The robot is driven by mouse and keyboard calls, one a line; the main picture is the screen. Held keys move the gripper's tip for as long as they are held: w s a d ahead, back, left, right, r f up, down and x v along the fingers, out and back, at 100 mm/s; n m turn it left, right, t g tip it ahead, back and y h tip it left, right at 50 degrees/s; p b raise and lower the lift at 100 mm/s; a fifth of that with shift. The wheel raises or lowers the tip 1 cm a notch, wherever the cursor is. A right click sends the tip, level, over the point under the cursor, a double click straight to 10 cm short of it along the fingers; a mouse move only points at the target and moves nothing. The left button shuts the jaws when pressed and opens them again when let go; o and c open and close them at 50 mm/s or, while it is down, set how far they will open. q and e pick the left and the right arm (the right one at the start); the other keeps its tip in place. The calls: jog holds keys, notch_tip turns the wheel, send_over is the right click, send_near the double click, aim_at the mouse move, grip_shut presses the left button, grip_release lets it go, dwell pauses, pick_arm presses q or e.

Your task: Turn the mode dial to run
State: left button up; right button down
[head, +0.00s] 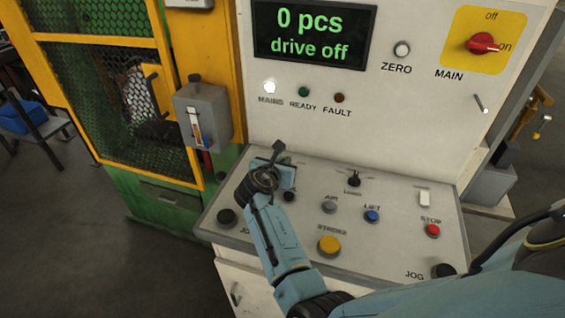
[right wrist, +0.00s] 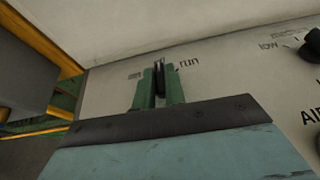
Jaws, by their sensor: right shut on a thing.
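My right gripper (head: 276,170) is over the back left part of the sloped control panel, with its arm coming in from the lower right. In the right wrist view its two green fingers (right wrist: 159,88) are shut on the dark mode dial (right wrist: 160,78). The printed word "run" (right wrist: 188,64) is to the right of the dial, and a fainter label (right wrist: 134,75) is to its left. I cannot tell exactly which label the dial points to. In the head view the gripper hides most of the dial. My left gripper is not in view.
The display (head: 313,35) reads "0 pcs, drive off". A grey box (head: 203,117) hangs on the yellow frame at left.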

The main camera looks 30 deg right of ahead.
jog(key=shift+w+a+m+g+h, duration=0.15)
jog(key=shift+m+g+h, duration=0.35)
jog(key=shift+m+g, duration=0.35)
jog(key=shift+w+f+m+g+h+b, duration=0.15)
jog(key=shift+m+g+h+b, duration=0.35)
jog(key=shift+m+g, duration=0.3)
jog(key=m+g+b, duration=0.3)
jog(key=g+b, duration=0.1)
jog(key=shift+w+f+m+h+b, duration=0.1)
jog(key=shift+w+m+h+b, duration=0.05)
jog(key=shift+m+h+b, duration=0.25)
jog(key=shift+m+g+b, duration=0.75)
jog(key=shift+g+b, duration=0.5)
jog(key=c, duration=1.5)
grip_release()
jog(key=shift+r, duration=0.2)
jog(key=shift+o, duration=0.2)
jog(key=shift+w, duration=0.1)
